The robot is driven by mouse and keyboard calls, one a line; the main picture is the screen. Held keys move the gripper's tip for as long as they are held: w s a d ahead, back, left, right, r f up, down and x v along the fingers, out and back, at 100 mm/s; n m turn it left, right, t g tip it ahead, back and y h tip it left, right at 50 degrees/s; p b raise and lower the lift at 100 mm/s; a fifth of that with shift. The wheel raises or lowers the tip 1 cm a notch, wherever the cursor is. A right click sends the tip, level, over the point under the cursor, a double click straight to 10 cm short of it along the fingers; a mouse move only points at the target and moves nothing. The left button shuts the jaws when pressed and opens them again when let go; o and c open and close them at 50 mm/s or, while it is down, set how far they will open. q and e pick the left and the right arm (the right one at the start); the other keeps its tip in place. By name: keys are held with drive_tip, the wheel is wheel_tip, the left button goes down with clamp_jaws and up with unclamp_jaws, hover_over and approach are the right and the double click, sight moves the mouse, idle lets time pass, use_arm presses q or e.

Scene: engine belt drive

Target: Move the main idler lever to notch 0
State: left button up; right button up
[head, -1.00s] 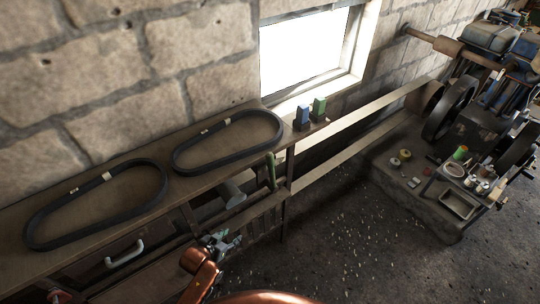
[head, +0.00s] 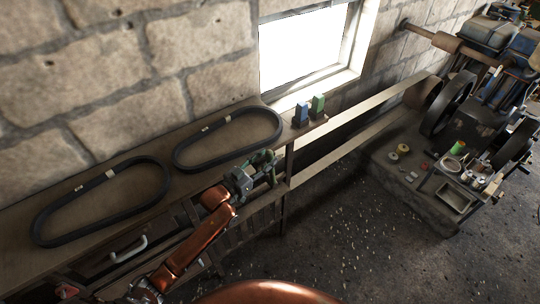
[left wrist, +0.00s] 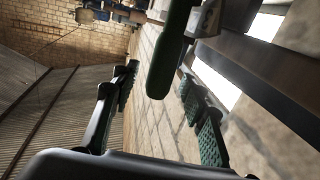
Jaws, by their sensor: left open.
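The main idler lever's green rounded handle (left wrist: 172,55) hangs down from the top in the left wrist view. It lies between the two green-padded fingers of my left gripper (left wrist: 160,80), with space on both sides. In the head view my left gripper (head: 266,165) is open at the front edge of the wooden bench, at the lever, and largely hides it. The notches cannot be made out. My right gripper is not in view.
Two black belts (head: 100,205) (head: 228,140) lie on the bench (head: 165,222). A blue block (head: 301,113) and a green block (head: 318,104) stand at its right end. A long flat belt (head: 345,140) runs to the engine's wheel. A small tray (head: 453,198) stands right.

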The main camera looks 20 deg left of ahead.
use_arm(q)
drive_tip(key=shift+x, duration=1.15)
drive_tip(key=shift+c, duration=0.7)
clamp_jaws()
